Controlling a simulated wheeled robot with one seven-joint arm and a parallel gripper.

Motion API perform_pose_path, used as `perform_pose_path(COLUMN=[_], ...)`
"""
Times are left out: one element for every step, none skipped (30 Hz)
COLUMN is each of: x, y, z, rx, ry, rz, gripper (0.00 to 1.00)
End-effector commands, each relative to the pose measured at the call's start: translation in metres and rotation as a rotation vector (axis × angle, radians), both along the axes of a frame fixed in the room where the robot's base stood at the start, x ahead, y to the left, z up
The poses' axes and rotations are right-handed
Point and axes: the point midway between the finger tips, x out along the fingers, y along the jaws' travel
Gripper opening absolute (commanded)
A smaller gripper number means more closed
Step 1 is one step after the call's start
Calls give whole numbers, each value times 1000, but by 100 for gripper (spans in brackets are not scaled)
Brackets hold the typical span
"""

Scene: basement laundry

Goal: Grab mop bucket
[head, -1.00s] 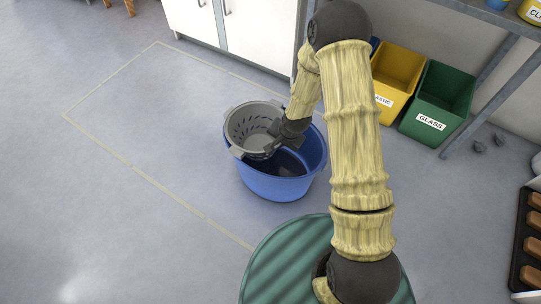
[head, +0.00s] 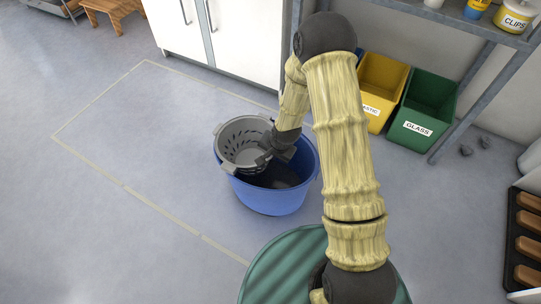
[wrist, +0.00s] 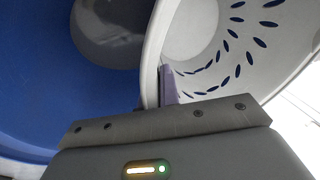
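The mop bucket is a blue tub (head: 272,202) with a grey slotted wringer basket (head: 238,143) set in its left side. It stands upright on the floor. My gripper (head: 268,152) is at the basket's right rim, over the tub. In the wrist view, the pale rim (wrist: 151,60) runs down into my gripper (wrist: 155,95), with one purplish finger against its inner side. The gripper looks shut on this rim; the other finger is mostly hidden. The blue tub wall (wrist: 40,80) fills the left of the wrist view.
A yellow bin (head: 381,80) and a green GLASS bin (head: 430,100) stand under a metal shelf (head: 455,22) at the right. White cabinets (head: 245,45) are behind. The taped floor (head: 140,130) to the left is clear.

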Motion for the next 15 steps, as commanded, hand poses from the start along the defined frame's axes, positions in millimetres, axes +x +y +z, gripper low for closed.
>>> perform_pose_path(x=[3, 3, 3, 3, 3, 4, 4, 4, 4, 4, 4, 4, 4, 4, 4], y=[1, 1, 1, 1, 1, 1, 1, 1, 1, 1, 1, 1, 2, 2, 2], z=[15, 20, 27, 32, 37, 44, 50, 55, 62, 66, 70, 75, 78, 81, 84], rx=[2, 3, 3, 4, 3, 4, 4, 4, 4, 5, 5, 5, 5, 5, 5], ry=[-8, -9, -10, -10, -10, -11, -13, -13, -13, -12, -12, -12, -12, -13, -13], rz=[-2, -2, -2, -3, -2, -2, -1, -2, -2, -3, -3, -3, -2, -2, -2], gripper=[0, 0, 0, 0, 0, 0, 0, 0, 0, 0, 0, 0, 0, 0, 0])
